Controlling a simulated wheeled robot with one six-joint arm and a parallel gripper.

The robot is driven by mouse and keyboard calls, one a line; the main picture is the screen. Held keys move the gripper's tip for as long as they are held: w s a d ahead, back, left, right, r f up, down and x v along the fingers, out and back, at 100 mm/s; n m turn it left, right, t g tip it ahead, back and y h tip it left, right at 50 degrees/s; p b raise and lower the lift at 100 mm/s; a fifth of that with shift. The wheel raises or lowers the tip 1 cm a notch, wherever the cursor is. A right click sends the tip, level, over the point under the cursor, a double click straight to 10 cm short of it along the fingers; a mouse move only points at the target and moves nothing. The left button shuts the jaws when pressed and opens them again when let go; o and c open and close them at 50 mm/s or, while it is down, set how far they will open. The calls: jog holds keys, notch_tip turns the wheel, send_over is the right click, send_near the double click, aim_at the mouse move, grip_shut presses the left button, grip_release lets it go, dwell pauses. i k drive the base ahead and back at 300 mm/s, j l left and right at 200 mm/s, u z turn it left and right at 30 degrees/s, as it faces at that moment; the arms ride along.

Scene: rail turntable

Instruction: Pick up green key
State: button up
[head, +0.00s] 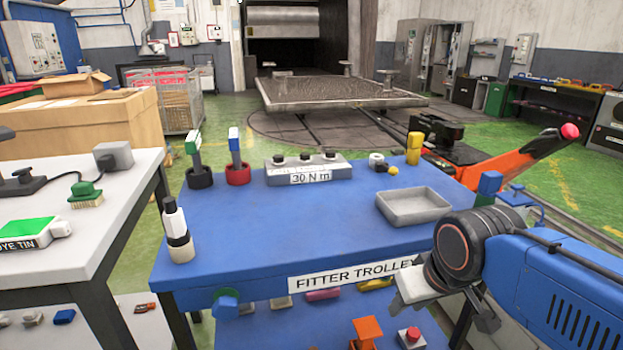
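A green-tagged piece (193,144), which looks like the green key, stands upright in a round black holder (200,179) at the far left of the blue fitter trolley (290,225). A blue-tagged piece (234,140) stands beside it in a red holder (238,174). My gripper (446,308) is at the lower right, by the trolley's front right edge, far from the green piece. Its two grey jaws are apart with nothing visible between them.
A grey block marked 30 N m (308,169) stands right of the holders. A grey tray (413,208) lies at the trolley's right. A black and white bottle (177,232) stands at its front left. The trolley's middle is clear. A white bench (105,225) stands left.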

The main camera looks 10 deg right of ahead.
aim_at(192, 144)
jog(key=j+z, duration=0.1)
jog(key=j, duration=0.35)
jog(key=k+j+z, duration=0.1)
jog(key=j, duration=0.35)
jog(key=k+j+z, duration=0.1)
jog(key=j, duration=0.35)
jog(key=k+j+z, duration=0.1)
jog(key=j, duration=0.3)
jog(key=k+j+z, duration=0.1)
jog(key=j, duration=0.35)
jog(key=k+j+z, duration=0.1)
jog(key=j, duration=0.3)
jog(key=j+z, duration=0.4)
jog(key=j, duration=1.05)
